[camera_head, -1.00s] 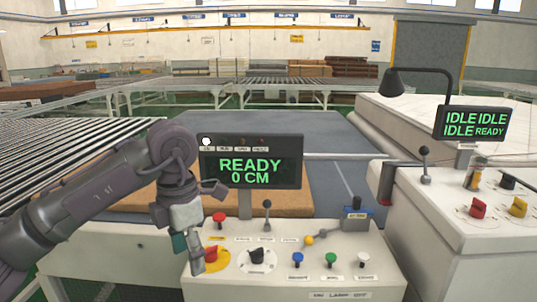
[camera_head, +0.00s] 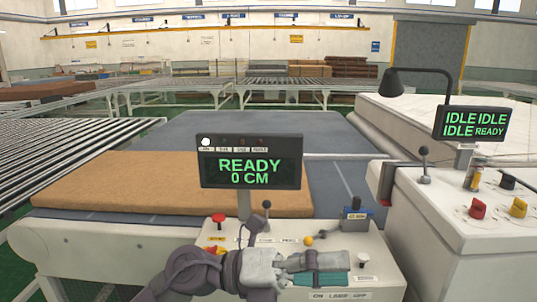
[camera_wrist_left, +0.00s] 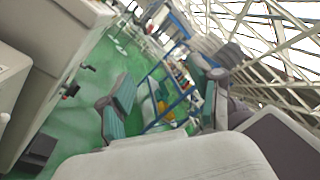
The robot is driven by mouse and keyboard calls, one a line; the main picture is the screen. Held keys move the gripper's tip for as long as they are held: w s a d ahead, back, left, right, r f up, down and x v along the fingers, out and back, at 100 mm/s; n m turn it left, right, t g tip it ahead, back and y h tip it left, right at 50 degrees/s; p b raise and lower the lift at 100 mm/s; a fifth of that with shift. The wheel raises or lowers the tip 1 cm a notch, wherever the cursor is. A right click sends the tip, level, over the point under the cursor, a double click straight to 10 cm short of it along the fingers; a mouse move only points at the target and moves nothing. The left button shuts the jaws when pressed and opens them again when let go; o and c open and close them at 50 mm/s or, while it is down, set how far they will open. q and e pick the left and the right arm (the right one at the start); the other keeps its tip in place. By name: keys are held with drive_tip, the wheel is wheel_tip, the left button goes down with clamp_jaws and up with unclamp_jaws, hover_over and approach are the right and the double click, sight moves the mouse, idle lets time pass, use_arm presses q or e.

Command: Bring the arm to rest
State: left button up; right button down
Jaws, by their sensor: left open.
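My left arm comes in low along the bottom of the head view. Its left gripper (camera_head: 340,268) lies across the front of the white control console (camera_head: 385,285), with its fingers pointing right and teal pads showing. In the left wrist view the two fingers (camera_wrist_left: 165,92) are spread apart with nothing between them, against a green floor. The arm and gripper hide much of the console's front controls. Whether the gripper touches the console cannot be told. My right gripper is not in view.
A display (camera_head: 250,162) reading "READY 0 CM" stands over the console. A second console (camera_head: 440,220) stands at right. A brown slab (camera_head: 150,185) and a white mattress (camera_head: 420,120) lie behind.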

use_arm(q)
drive_tip(key=w+a+n+t+y, duration=0.2)
drive_tip(key=w+a+n+t, duration=0.25)
drive_tip(key=n+t, duration=0.7)
drive_tip(key=w+a+n+t+y, duration=0.1)
drive_tip(key=w+a+n+t, duration=0.4)
drive_tip(key=n+t, duration=0.6)
drive_tip(key=s+a+f+n+g+y, duration=0.1)
drive_tip(key=a+f+n+g+y, duration=0.1)
drive_tip(key=a+f+n+y, duration=0.7)
drive_tip(key=s+a+f+n+g+y, duration=0.1)
drive_tip(key=a+f+n+g+y, duration=0.1)
drive_tip(key=a+f+n+y, duration=0.75)
drive_tip(key=s+a+f+g+h, duration=0.2)
drive_tip(key=s+f+g, duration=1)
drive_tip(key=s+f, duration=0.9)
wheel_tip(320, 180, down, 21)
drive_tip(key=s+g+p, duration=0.1)
drive_tip(key=s, duration=0.2)
drive_tip(key=s+a+f+g+p, duration=0.1)
drive_tip(key=s+a+f, duration=0.1)
drive_tip(key=s+f, duration=1.5)
drive_tip(key=shift+a+p, duration=0.2)
drive_tip(key=shift+p, duration=0.1)
drive_tip(key=shift+g, duration=0.25)
